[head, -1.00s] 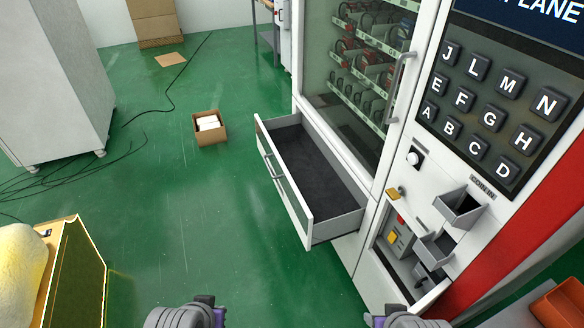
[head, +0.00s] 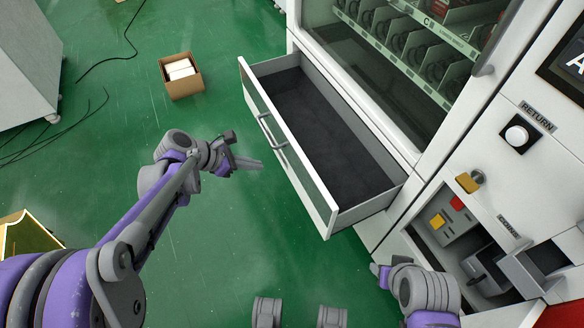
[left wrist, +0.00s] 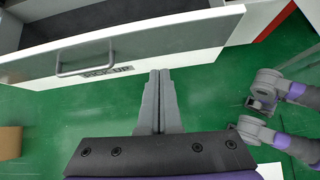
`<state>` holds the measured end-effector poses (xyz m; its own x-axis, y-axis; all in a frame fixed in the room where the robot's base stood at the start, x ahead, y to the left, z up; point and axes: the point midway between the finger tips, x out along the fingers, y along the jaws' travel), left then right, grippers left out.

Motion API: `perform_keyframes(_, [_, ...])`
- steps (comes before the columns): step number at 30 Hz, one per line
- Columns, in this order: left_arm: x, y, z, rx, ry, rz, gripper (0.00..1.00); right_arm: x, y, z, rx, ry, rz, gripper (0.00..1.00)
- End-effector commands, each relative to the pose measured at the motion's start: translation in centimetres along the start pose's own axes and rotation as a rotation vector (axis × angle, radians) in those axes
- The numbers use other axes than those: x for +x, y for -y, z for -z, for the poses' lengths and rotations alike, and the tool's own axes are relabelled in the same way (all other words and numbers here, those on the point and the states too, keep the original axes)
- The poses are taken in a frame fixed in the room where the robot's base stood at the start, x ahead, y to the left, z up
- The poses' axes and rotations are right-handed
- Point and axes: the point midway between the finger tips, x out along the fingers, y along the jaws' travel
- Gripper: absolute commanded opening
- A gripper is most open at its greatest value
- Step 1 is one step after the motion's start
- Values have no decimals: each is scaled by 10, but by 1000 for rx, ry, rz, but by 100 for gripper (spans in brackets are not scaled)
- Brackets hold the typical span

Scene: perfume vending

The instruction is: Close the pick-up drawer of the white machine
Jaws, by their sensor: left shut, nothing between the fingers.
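The pick-up drawer (head: 333,202) of the white machine (head: 402,131) is pulled out and looks empty, with a dark lining. In the left wrist view the drawer front (left wrist: 207,36) and handle (left wrist: 85,60) lie ahead, with a label below the handle. My left gripper (head: 258,165) is shut and empty, in front of the drawer face and apart from it; its closed fingers (left wrist: 160,82) point at the drawer's lower edge. My right arm shows at the bottom right; its fingers are not clear.
A small open cardboard box (head: 181,76) stands on the green floor left of the drawer. Black cables (head: 78,135) run along the floor by a grey cabinet (head: 28,65). A yellow-edged box (head: 27,234) is at lower left.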

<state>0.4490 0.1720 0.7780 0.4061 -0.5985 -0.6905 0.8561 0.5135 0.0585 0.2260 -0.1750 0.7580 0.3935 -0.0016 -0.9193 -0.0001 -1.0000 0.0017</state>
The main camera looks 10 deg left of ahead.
Motion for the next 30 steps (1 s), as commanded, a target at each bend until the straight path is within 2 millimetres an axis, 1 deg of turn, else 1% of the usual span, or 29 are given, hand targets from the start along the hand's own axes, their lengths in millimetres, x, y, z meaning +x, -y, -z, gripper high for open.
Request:
perform_keyframes(1, [5, -5, 4, -39, 14, 1, 0, 5, 0, -2, 0, 2, 0, 50])
perform_keyframes(3, [8, -8, 5, -73, 27, 3, 0, 7, 0, -3, 0, 3, 0, 50])
perform_keyframes(5, [13, -9, 4, -85, 32, 4, 0, 8, 0, -3, 0, 3, 0, 50])
perform_keyframes(8, [25, -9, 4, -86, 32, 6, 0, 10, 0, -4, 0, 4, 0, 50])
perform_keyframes(11, [44, -9, 3, -83, 31, 6, 0, 15, 0, -6, 0, 6, 0, 50])
perform_keyframes(18, [97, -8, 2, -82, 31, 7, 0, 28, 0, -10, 0, 11, 0, 50])
perform_keyframes(20, [108, -8, 2, -81, 30, 6, 0, 31, 0, -11, 0, 12, 0, 50])
perform_keyframes(21, [114, -8, -2, -81, 30, 6, 0, 32, 0, -11, 0, 12, 0, 50])
perform_keyframes(24, [123, -9, -14, -80, 30, 5, 0, 33, 0, -12, 0, 12, 0, 50])
perform_keyframes(30, [134, -10, -26, -82, 30, 4, 0, 34, 0, -12, 0, 13, 0, 50])
